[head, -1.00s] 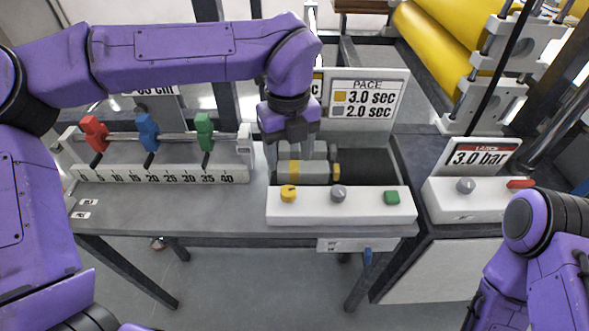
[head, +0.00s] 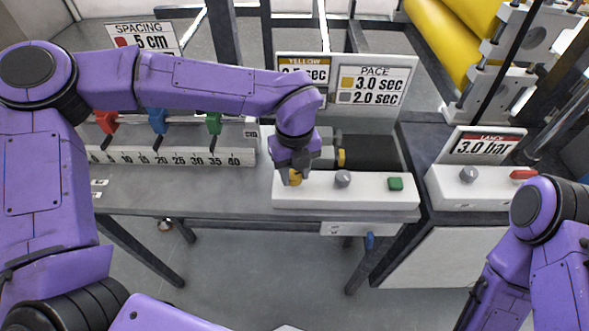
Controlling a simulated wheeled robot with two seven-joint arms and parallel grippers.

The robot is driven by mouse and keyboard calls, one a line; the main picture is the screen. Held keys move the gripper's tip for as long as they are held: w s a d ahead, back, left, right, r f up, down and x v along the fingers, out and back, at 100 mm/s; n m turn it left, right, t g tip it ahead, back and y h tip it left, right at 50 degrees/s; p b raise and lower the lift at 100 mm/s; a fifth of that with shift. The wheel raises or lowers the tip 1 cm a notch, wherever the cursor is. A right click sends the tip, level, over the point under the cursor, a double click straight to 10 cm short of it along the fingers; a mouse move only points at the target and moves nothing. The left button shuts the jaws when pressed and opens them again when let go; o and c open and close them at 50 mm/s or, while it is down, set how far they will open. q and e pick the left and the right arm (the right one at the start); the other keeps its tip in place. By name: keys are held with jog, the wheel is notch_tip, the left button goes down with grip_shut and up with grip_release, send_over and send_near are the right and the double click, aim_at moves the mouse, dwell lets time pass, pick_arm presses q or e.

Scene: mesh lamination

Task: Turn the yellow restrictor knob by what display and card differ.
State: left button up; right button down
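The yellow restrictor knob (head: 295,178) sits at the left end of the white control box (head: 345,196). My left gripper (head: 291,176) points down at the knob and partly covers it. Its fingers are too small and hidden to show whether they grip the knob. The yellow display (head: 303,72) stands behind, its first digit unclear and the rest reading about ".5 sec". The PACE card (head: 371,84) shows 3.0 sec beside a yellow square and 2.0 sec beside a grey one. My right arm is at the lower right, its gripper out of sight.
A grey knob (head: 343,179) and a green button (head: 395,184) share the box. To the right, a lance box (head: 470,188) has a grey knob, a red lever and a 3.0 bar display. On the left is a numbered rail (head: 180,157) with red, blue and green clamps.

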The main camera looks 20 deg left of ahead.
aim_at(294, 176)
pick_arm(q)
jog(key=c, duration=0.4)
jog(key=m+p, duration=0.4)
jog(key=shift+r+m+p, duration=0.3)
jog(key=shift+r+p, duration=0.05)
jog(key=shift+f+m, duration=0.3)
jog(key=shift+m, duration=0.2)
jog(key=o, duration=1)
jog(key=shift+a, duration=0.1)
notch_tip(294, 176, up, 10)
jog(key=shift+r+b, duration=0.25)
jog(key=shift+b, duration=0.55)
